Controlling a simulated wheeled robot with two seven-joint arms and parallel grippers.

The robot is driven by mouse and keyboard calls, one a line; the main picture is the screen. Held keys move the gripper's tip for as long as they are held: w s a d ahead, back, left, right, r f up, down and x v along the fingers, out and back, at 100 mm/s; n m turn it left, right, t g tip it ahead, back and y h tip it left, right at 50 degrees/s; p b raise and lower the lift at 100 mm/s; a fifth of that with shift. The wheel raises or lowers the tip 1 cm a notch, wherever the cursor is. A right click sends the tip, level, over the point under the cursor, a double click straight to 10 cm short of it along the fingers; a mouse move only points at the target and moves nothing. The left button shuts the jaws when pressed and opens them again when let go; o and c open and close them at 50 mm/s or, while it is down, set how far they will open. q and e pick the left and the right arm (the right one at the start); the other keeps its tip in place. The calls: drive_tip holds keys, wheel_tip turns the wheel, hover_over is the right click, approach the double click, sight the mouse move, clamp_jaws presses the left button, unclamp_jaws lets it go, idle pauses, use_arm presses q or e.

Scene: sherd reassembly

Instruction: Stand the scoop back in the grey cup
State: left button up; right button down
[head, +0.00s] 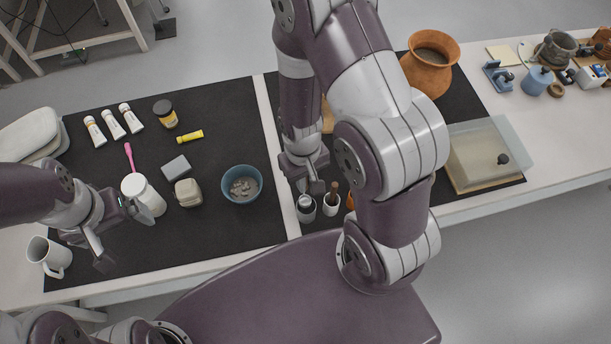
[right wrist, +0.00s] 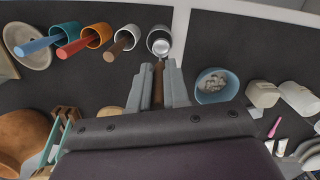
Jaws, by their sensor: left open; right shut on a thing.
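The grey cup (head: 306,212) stands near the front edge of the table, just right of the pale strip between the dark mats. It also shows in the right wrist view (right wrist: 152,35). My right gripper (head: 314,186) is over the cup, shut on the brown handle of the scoop (right wrist: 158,70). The scoop's pale metal end (right wrist: 163,47) points to the cup and overlaps its mouth. I cannot tell how deep it sits inside. In the head view the gripper hides most of the scoop. My left gripper (head: 118,236) is open and empty over the left mat.
A white cup with a brown-handled tool (head: 331,203) stands close beside the grey cup. Orange (right wrist: 97,36) and teal (right wrist: 66,35) cups with tools stand further along. A blue bowl of sherds (head: 242,184) is to the left. A white jar (head: 144,195) is near my left gripper.

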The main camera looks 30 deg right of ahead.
sight(307, 189)
wheel_tip(307, 189, down, 8)
drive_tip(key=b, duration=0.4)
drive_tip(key=shift+d+r+b, duration=0.15)
drive_tip(key=shift+r+b, duration=0.05)
drive_tip(key=shift+b, duration=0.15)
drive_tip(key=c, duration=1)
unclamp_jaws()
drive_tip(key=shift+c, duration=0.2)
wheel_tip(307, 189, up, 13)
drive_tip(key=w, duration=0.1)
drive_tip(key=shift+f+p, duration=0.15)
drive_tip(key=shift+p, duration=0.25)
